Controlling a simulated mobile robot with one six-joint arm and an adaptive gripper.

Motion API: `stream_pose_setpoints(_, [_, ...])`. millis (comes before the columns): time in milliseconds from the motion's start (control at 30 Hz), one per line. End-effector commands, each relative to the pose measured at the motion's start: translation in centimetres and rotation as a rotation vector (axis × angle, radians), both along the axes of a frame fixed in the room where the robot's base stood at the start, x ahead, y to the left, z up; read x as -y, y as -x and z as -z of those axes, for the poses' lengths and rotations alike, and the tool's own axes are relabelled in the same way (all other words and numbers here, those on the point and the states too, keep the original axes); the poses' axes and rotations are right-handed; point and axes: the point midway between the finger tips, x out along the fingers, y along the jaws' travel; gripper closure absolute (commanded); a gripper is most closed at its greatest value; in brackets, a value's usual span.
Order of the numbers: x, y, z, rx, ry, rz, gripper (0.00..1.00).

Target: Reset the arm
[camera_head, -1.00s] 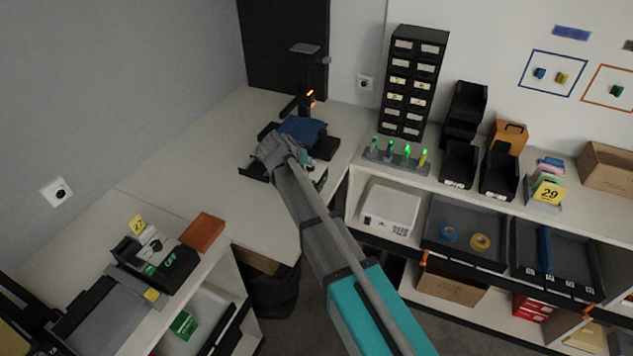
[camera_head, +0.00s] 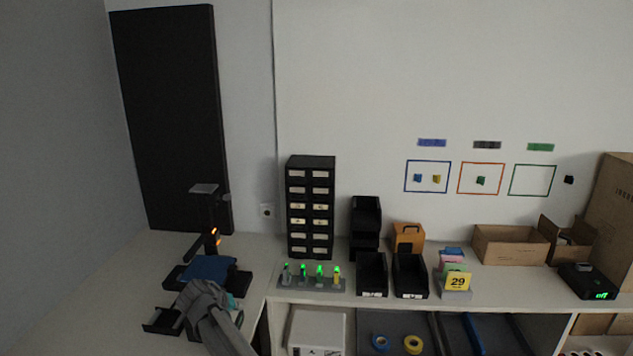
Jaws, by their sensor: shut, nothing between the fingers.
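My arm reaches up from the bottom edge in the head view, its grey links ending over the left part of the counter.
Behind the stand rises a dark post (camera_head: 212,215) with an orange light. To the right stand a black drawer cabinet (camera_head: 310,207), a rack of green-lit holders (camera_head: 312,283), black bins (camera_head: 372,274) and cartons (camera_head: 510,244). The counter (camera_head: 90,300) at left is clear.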

Motion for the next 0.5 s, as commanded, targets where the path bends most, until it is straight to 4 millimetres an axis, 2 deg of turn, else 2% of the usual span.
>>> stream_pose_setpoints(33, [1.8, 0.1, 0.2, -0.017, -0.003, 0.016, 1.00])
stream_pose_setpoints(267, [10.1, 0.6, 1.5, -0.125, -0.031, 0.094, 1.00])
stream_pose_setpoints(500, [18.2, 2.3, 2.6, -0.241, -0.079, 0.166, 1.00])
